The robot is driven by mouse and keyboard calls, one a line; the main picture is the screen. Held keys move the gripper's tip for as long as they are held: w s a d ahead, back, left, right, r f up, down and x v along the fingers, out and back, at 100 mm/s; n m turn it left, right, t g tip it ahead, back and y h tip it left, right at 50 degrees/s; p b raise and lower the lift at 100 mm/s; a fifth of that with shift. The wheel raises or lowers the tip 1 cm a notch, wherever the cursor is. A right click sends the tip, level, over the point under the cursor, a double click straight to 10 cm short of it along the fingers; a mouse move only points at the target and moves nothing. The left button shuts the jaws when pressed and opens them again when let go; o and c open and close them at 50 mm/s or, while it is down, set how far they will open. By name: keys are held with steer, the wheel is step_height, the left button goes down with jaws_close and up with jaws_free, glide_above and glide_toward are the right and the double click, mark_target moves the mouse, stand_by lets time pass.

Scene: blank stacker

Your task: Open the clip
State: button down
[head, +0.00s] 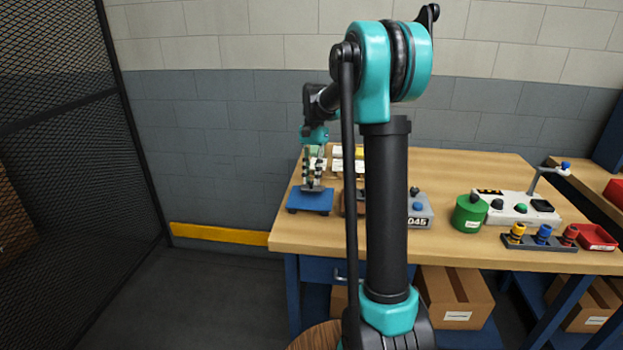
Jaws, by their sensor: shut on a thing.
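My gripper (314,176) points down over a small blue stand (310,201) at the left end of the workbench. Its fingers are shut on a small part above the stand, which I take to be the clip. The part is mostly covered by the fingers and too small to make out. A grey piece shows just below the fingertips, on top of the stand. I cannot tell whether the clip is open or closed.
My arm crosses the middle of the view and hides part of the wooden workbench (455,172). A grey block marked 045 (420,216), a green cylinder (468,214), a white control panel (518,208) and a rack of coloured knobs (540,241) stand to the right. A mesh fence (65,130) is at left.

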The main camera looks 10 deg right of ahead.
stand_by(0.3)
steer(key=c, duration=1.4)
jaws_free()
steer(key=shift+w+r, duration=0.1)
steer(key=v, duration=1.1)
steer(key=shift+w+r, duration=0.25)
steer(key=shift+r, duration=0.05)
